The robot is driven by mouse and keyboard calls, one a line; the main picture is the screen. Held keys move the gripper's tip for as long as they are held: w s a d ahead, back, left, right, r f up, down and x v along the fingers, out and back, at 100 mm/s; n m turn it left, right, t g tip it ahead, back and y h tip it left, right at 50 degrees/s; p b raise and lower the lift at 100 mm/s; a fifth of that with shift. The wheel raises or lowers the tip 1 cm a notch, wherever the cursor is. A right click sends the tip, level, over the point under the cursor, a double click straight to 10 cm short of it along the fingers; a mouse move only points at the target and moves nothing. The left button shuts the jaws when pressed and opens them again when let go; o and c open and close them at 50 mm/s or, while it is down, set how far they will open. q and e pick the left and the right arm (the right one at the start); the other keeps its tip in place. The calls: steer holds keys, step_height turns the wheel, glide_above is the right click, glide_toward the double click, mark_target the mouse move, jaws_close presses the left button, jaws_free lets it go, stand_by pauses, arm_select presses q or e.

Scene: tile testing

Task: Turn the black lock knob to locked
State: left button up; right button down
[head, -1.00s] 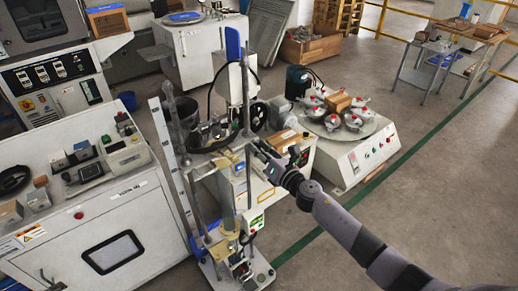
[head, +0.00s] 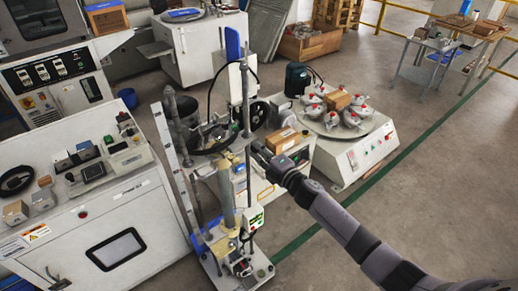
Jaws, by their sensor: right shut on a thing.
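My right gripper (head: 258,151) reaches in from the lower right to the upright metal post (head: 247,125) of the white test stand. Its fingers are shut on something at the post. The black lock knob is not clearly visible; it is small and seems covered by the fingers, so I cannot read its position. My left gripper is not in view.
A white machine with a round plate (head: 355,127) of red-topped parts stands right of the post. A cardboard box (head: 283,140) lies close behind my gripper. A white cabinet (head: 130,205) stands at left. Open floor lies at right.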

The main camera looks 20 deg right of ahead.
steer(key=shift+m+p, duration=0.3)
steer(key=shift+m, duration=1)
steer(key=c, duration=1.3)
jaws_free()
steer(key=shift+c, duration=0.2)
steer(key=v, duration=1.2)
steer(key=shift+d+f, duration=0.1)
